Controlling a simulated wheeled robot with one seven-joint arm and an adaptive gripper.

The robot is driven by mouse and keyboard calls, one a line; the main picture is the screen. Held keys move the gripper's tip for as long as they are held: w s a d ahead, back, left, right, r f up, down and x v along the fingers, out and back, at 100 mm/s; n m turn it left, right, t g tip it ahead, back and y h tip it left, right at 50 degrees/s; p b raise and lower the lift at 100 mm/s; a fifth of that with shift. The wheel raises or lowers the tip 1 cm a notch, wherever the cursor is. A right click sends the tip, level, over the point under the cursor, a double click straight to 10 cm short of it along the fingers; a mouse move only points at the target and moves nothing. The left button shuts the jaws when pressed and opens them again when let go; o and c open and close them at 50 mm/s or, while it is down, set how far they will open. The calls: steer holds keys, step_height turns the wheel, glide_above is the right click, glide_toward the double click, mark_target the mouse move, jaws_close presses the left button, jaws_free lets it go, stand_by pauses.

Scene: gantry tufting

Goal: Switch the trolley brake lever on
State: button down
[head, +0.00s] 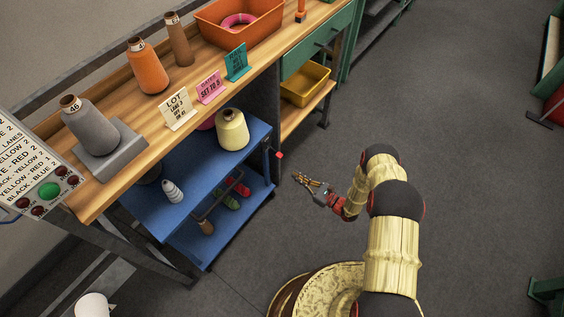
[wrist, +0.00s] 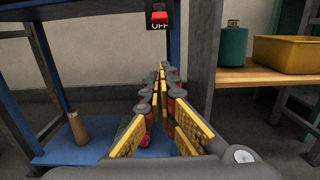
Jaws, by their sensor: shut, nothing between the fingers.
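The blue trolley (head: 257,132) stands under the wooden workbench in the head view. The brake lever's red knob (head: 279,155) sticks out at the trolley's right end. In the wrist view the red knob (wrist: 159,16) shows near the top, on a dark plate with the word OFF just below it. My gripper (head: 298,177) is shut and empty, apart from the lever, a little below and right of it in the head view. In the wrist view my gripper (wrist: 162,70) points ahead with its tips below the knob. Any ON marking is not visible.
The trolley carries a cream yarn cone (head: 232,129) and a grey cone (head: 172,190) on top, with several smaller things below. The bench (head: 215,87) and its dark leg (wrist: 205,60) stand close to the lever. A yellow bin (head: 305,84) sits on a shelf.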

mark_target(275, 151)
steer(key=shift+a, duration=0.1)
steer(key=b+x, duration=0.2)
steer(key=x, duration=0.8)
steer(key=shift+s+d+r, duration=0.15)
steer(key=shift+d+r, duration=0.1)
steer(key=shift+r, duration=0.4)
steer(key=shift+s+d+r, duration=0.15)
steer(key=shift+d+r, duration=0.05)
steer(key=shift+r, duration=0.45)
steer(key=shift+s+d+r, duration=0.15)
steer(key=shift+d+r, duration=0.1)
steer(key=shift+r, duration=0.4)
steer(key=shift+r, duration=0.1)
